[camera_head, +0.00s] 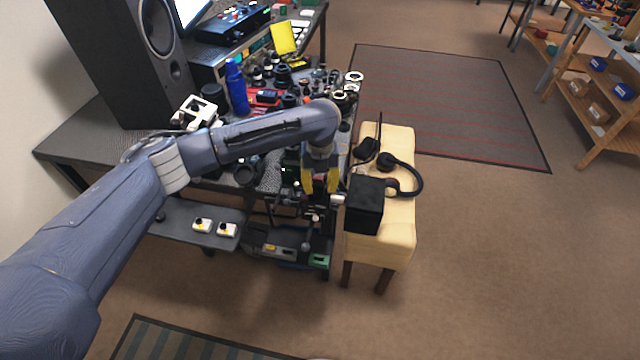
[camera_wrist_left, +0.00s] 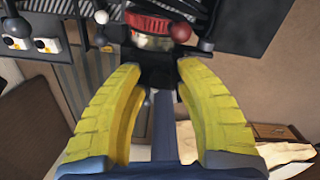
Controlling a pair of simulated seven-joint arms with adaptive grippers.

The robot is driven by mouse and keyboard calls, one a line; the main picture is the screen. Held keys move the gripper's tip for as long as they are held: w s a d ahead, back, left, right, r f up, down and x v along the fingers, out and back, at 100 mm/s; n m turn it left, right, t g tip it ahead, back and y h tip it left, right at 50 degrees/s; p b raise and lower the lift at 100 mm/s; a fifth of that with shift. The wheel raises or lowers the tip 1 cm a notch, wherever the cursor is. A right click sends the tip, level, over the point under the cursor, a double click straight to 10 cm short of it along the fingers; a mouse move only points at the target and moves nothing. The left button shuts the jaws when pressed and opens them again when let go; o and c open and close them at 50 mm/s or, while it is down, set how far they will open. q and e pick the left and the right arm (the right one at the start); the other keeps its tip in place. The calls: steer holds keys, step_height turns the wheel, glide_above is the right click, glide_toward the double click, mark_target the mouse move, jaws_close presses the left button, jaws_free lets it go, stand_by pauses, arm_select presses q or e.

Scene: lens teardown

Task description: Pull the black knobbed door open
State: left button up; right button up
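My left gripper (camera_head: 321,186) reaches down at the right end of the dark desk, with its yellow fingers apart. In the left wrist view the gripper (camera_wrist_left: 160,72) is open, and a black part beneath a red-rimmed round item (camera_wrist_left: 147,24) shows beyond the gap. I cannot tell whether the fingers touch anything. I cannot clearly pick out the black knobbed door. A black box (camera_head: 364,206) stands just right of the gripper, with no knob visible on it. A dark red ball (camera_wrist_left: 180,32) shows near the right fingertip. My right gripper is not in view.
The pale wooden stand (camera_head: 398,235) beside the desk holds the black box and black headphones (camera_head: 416,176). Lenses and a blue bottle (camera_head: 236,88) crowd the desk. A lower shelf (camera_head: 180,220) holds small white items.

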mark_target(316, 186)
arm_select(q)
jaws_close()
stand_by(0.4)
steer(key=h, duration=0.1)
steer(key=a+r+h, duration=0.1)
steer(key=h, duration=0.1)
steer(key=shift+w+a+g+h, duration=0.1)
steer(key=shift+a+g+h, duration=0.15)
steer(key=shift+g+h, duration=0.05)
steer(key=shift+w+a+r+g+h, duration=0.15)
steer(key=shift+a+h, duration=0.2)
steer(key=shift+h, duration=0.45)
steer(key=shift+a+r+g+h, duration=0.15)
steer(key=shift+a+h, duration=0.15)
steer(key=shift+h, duration=0.5)
steer(key=shift+o, duration=1.5)
jaws_free()
